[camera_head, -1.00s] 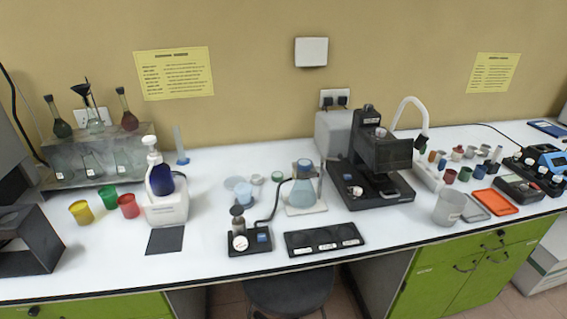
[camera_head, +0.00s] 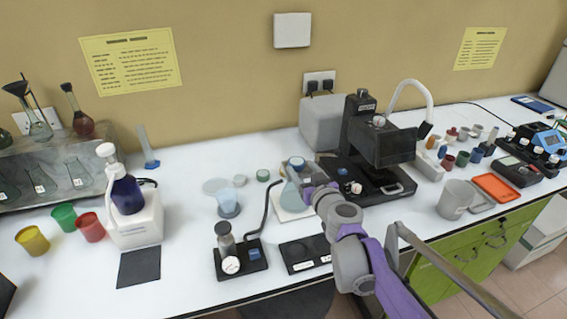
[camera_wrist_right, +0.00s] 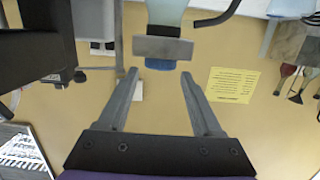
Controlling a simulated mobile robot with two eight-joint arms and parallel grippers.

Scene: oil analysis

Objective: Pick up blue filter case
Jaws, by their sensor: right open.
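A round blue piece, which looks like the blue filter case, sits on top of the flask (camera_head: 291,196) in the head view (camera_head: 297,161). In the right wrist view this blue piece (camera_wrist_right: 160,64) shows just past a grey block (camera_wrist_right: 162,48), between and beyond the fingertips, not touching them. My right gripper (camera_wrist_right: 159,76) is open and empty. In the head view my right gripper (camera_head: 312,190) reaches in from the lower right and covers part of the flask. My left gripper is not in view.
A black microscope-like device (camera_head: 365,150) stands close on the right. A black gauge unit (camera_head: 240,260) with a hose and a black tray (camera_head: 305,255) lie in front. Small round cases (camera_head: 262,175) are left of the flask. A grey mug (camera_head: 456,199) stands further right.

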